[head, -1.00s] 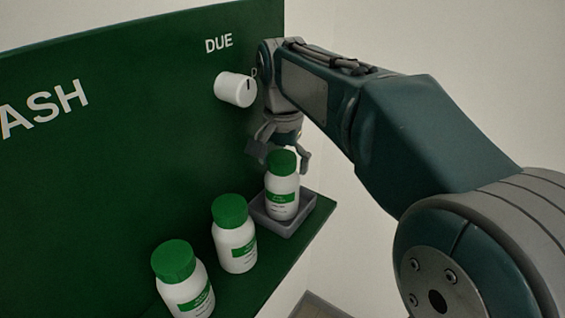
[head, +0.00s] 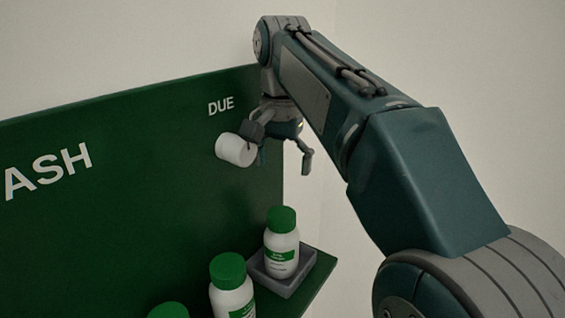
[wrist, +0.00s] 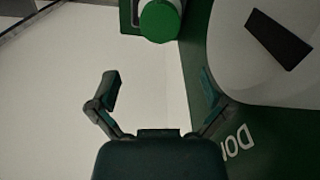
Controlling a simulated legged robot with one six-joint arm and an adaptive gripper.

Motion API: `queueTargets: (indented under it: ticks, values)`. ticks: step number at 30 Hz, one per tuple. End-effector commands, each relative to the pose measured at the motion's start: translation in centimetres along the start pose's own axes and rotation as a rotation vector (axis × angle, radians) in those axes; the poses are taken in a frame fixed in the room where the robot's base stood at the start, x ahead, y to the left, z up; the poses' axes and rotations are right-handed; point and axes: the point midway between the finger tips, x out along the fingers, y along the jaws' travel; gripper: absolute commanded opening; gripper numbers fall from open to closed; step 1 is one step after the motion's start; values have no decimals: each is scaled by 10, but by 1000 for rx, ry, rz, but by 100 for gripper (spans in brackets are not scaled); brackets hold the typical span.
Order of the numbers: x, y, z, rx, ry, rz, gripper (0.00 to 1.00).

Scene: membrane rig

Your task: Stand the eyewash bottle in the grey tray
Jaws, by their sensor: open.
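A white eyewash bottle (head: 281,247) with a green cap and green label stands upright in the grey tray (head: 291,284) at the right end of the green shelf. My gripper (head: 279,160) is open and empty, well above the bottle and beside the white knob (head: 234,150). In the wrist view the open fingers of my gripper (wrist: 160,92) are apart with nothing between them. The green cap of a bottle (wrist: 160,20) shows at the top there, with part of the tray (wrist: 129,14) beside it.
Two more green-capped bottles, one nearer the tray (head: 231,290) and one cut off by the lower edge (head: 168,310), stand on the shelf. The green panel (head: 120,230) rises behind them. In the wrist view the knob (wrist: 262,45) is large and close at right.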

Motion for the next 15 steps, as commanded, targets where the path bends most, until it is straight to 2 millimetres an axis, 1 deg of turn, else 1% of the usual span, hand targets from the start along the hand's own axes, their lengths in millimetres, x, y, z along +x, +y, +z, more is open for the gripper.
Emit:
queueTargets:
  ticks: [7, 10, 13, 15]
  values:
    - [-3, 0, 0, 0, -1, 1, 100]
    - [-3, 5, 1, -7, 7, -6, 100]
    - [0, 18, 5, -30, 27, -23, 100]
    - [5, 32, 10, -57, 51, -42, 100]
